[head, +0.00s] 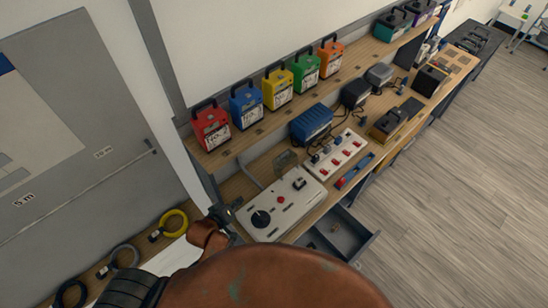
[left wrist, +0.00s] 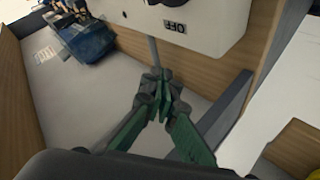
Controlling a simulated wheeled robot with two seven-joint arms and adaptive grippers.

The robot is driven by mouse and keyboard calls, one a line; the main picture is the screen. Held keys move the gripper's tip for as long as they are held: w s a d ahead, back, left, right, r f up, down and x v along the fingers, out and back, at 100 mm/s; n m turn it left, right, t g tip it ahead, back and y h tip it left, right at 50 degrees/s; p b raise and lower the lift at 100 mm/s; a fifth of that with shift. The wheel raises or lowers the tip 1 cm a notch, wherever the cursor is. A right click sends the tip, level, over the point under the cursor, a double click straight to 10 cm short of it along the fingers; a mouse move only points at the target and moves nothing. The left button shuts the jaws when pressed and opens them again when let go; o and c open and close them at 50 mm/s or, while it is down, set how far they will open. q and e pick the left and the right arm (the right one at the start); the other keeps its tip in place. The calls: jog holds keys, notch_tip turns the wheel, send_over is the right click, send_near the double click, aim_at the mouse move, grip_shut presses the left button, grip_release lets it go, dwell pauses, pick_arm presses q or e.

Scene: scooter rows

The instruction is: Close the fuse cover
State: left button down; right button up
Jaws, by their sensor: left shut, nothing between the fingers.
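A white control box (head: 282,204) lies on the bench in the head view, with a black round knob, a red button and a black switch. A small see-through flap (head: 286,161) stands up at its back edge; it looks like the fuse cover, raised. My left gripper (head: 222,214) is at the left end of the box, partly hidden by my own arm. In the left wrist view its green fingers (left wrist: 164,84) are shut and empty, below the white box (left wrist: 195,22) with its OFF label. The cover cannot be made out there. My right gripper is not in view.
A shelf above the bench holds red, blue, yellow and green battery-like boxes (head: 278,87). A blue case (head: 311,123) and a white strip with red switches (head: 337,153) stand behind and beside the control box. An open drawer (head: 345,236) juts out in front.

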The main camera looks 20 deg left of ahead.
pick_arm(q)
jog(key=w+d+r+n+t+h, duration=0.1)
jog(key=w+d+r+n+t, duration=0.25)
jog(key=w, duration=0.35)
jog(key=n+t+h, duration=0.2)
jog(key=n+t, duration=0.1)
jog(key=n, duration=0.3)
send_near(274, 161)
notch_tip(274, 161, up, 2)
jog(key=shift+y, duration=0.3)
jog(key=p+x, duration=0.1)
jog(key=x, duration=0.9)
jog(key=shift+d+r, duration=0.1)
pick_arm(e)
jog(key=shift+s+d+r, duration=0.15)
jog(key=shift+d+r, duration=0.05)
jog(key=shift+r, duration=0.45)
pick_arm(q)
jog(key=shift+s+d+m, duration=0.1)
jog(key=shift+m, duration=0.15)
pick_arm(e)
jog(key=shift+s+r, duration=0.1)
